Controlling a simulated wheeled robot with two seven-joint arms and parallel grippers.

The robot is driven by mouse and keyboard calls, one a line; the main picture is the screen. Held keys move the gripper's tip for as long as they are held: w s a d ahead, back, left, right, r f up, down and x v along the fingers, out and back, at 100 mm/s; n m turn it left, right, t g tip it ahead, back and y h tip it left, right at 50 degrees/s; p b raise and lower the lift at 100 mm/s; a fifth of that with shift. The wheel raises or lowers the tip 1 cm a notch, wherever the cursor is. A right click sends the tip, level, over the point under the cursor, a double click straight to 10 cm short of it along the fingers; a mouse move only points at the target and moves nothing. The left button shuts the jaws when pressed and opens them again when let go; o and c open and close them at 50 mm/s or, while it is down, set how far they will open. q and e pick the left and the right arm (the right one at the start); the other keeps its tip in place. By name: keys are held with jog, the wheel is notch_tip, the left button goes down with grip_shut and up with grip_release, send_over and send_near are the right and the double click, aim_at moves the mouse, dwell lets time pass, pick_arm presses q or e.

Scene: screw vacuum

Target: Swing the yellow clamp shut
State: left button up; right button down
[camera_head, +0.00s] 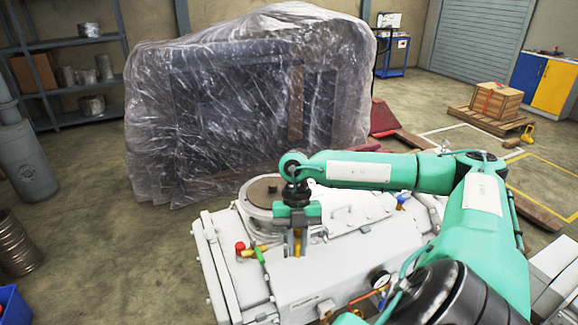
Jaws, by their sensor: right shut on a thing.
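The white machine (322,284) fills the lower middle of the head view. My right gripper (297,246) reaches over it from the right and points down at its near top side. Its fingers are shut on a small yellow part, the yellow clamp (298,250), of which only a little shows between and beside the fingers. The rest of the clamp is hidden, so I cannot tell its swing angle. A round grey lid or flange (262,190) lies just behind the gripper. My left gripper is not in view.
A red knob (240,247) and a green handle (260,256) on brass fittings sit just left of the gripper. A gauge (380,279) stands at the machine's front right. A plastic-wrapped bulk (240,95) stands behind. Open floor lies left of the machine.

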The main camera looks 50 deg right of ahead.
dwell(0.5)
jog(key=c, duration=1.4)
grip_release()
jog(key=shift+o, duration=0.2)
jog(key=b+v, duration=0.1)
jog(key=v, duration=1.3)
jog(key=shift+f, duration=0.1)
